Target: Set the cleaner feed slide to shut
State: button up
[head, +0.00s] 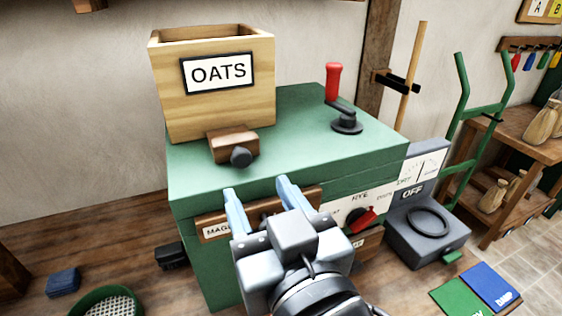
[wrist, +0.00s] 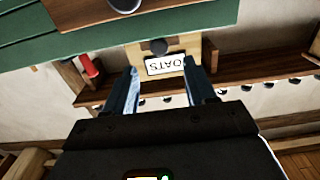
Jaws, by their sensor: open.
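The cleaner (head: 290,130) is a green box with a wooden hopper (head: 160,90) labelled OATS on top. At the hopper's foot a brown wooden slide (head: 222,142) with a black knob (head: 241,158) sticks out toward me. I cannot tell from its look whether it is open or shut. My gripper (head: 258,190) is open and empty, in front of the box's front top edge, nearer than the knob and apart from it. In the wrist view the scene is upside down; the knob (wrist: 158,47) and OATS label (wrist: 166,65) show between the fingers (wrist: 161,70).
A red-handled crank (head: 334,85) stands on the box's right. The front carries a partly hidden wooden plate (head: 212,228) and a RYE dial with a red pointer (head: 362,217). A grey meter marked OFF (head: 415,235) and a green hand truck (head: 462,130) are right.

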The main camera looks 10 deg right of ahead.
aim_at(243, 159)
jog(key=p+x, duration=0.1)
jog(key=x, duration=0.7)
jog(key=shift+d+p, duration=0.1)
jog(key=shift+p, duration=0.25)
grip_shut()
